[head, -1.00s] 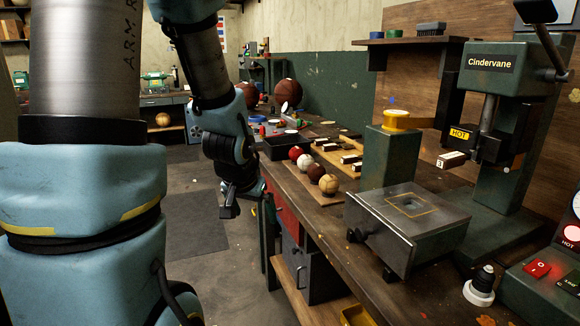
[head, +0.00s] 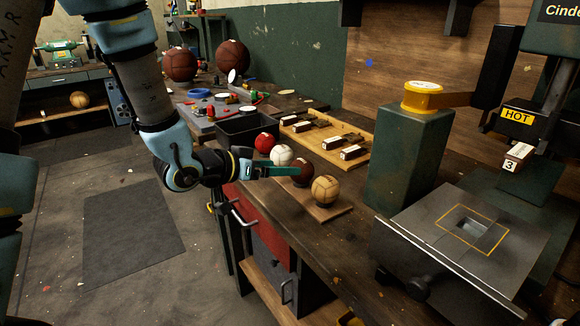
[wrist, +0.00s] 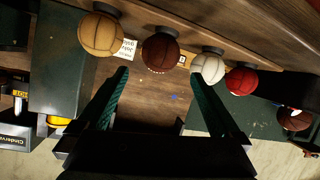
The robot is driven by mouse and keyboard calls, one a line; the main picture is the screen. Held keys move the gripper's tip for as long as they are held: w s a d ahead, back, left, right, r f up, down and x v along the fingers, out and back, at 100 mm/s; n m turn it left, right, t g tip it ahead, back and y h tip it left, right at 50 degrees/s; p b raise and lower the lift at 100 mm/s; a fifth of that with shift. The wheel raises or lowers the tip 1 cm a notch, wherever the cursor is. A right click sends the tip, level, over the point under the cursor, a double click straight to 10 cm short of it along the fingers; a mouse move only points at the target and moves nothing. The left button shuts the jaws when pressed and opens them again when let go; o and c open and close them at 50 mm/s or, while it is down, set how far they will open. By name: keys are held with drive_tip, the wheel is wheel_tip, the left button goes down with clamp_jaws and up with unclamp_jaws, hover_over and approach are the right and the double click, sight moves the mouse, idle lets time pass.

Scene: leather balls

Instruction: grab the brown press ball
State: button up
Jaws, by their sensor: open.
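The dark brown ball (head: 303,173) sits in a row on a wooden board (head: 322,212), between a white ball (head: 282,155) and a tan ball (head: 325,189). A red ball (head: 265,142) is at the far end. My gripper (head: 292,170) is at the left side of the row, its fingers pointing right at the brown ball. In the wrist view the brown ball (wrist: 160,54) is ahead of and between the two green, widely spread fingers (wrist: 159,74), with nothing held. The white ball (wrist: 208,68) is close ahead of one fingertip.
A green post with a yellow cap (head: 422,97) and a press plate (head: 465,235) stand right of the balls. A black tray (head: 247,130) and a pallet with stamp blocks (head: 355,133) lie behind them. Open floor (head: 130,225) is at the left.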

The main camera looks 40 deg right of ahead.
sight(308, 169)
drive_tip(key=x, duration=0.3)
drive_tip(key=shift+d+f+p, duration=0.15)
drive_tip(key=shift+d+p, duration=0.1)
drive_tip(key=shift+p, duration=0.05)
drive_tip(key=shift+p+x, duration=0.95)
drive_tip(key=shift+x, duration=1.6)
drive_tip(key=shift+a+f, duration=0.1)
drive_tip(key=shift+f, duration=0.05)
drive_tip(key=c, duration=1.3)
